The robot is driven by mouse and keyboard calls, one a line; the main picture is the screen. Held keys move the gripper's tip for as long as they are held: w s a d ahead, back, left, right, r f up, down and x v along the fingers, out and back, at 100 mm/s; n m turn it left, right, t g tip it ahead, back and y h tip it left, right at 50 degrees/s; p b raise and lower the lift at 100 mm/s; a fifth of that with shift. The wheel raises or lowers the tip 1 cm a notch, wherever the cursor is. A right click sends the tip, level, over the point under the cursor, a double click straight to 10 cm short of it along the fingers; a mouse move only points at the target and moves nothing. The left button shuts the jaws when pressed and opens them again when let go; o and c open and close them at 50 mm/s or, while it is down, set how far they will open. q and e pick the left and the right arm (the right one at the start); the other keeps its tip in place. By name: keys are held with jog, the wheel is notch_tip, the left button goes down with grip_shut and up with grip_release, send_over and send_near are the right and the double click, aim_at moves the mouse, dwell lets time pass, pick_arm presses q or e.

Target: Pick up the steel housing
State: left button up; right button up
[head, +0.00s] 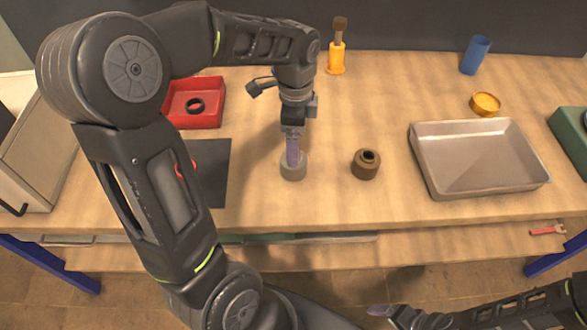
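A short grey cylinder, which looks like the steel housing (293,172), stands upright on the wooden bench near the middle. My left gripper (292,152) points straight down at it, with its fingertips at the cylinder's top opening. I cannot tell whether the fingers touch the cylinder or how far apart they are. My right gripper (380,312) is low at the bottom right, in front of the bench and away from the housing. Its finger state is unclear.
A brown hollow part (367,172) stands just right of the housing. A metal tray (480,183) lies farther right. A red bin (178,112) with a dark ring, a dark mat (213,185), a yellow-based tool (337,58), a blue cup (475,55) and a yellow dish (485,104) surround it.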

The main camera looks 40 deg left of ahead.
aim_at(291, 174)
pick_arm(q)
jog(key=shift+f+b, duration=0.45)
jog(key=shift+f, duration=0.4)
jog(key=shift+f, duration=1.25)
jog(key=shift+f+p, duration=0.4)
jog(key=shift+f, duration=2.25)
jog(key=shift+w, duration=0.1)
grip_shut()
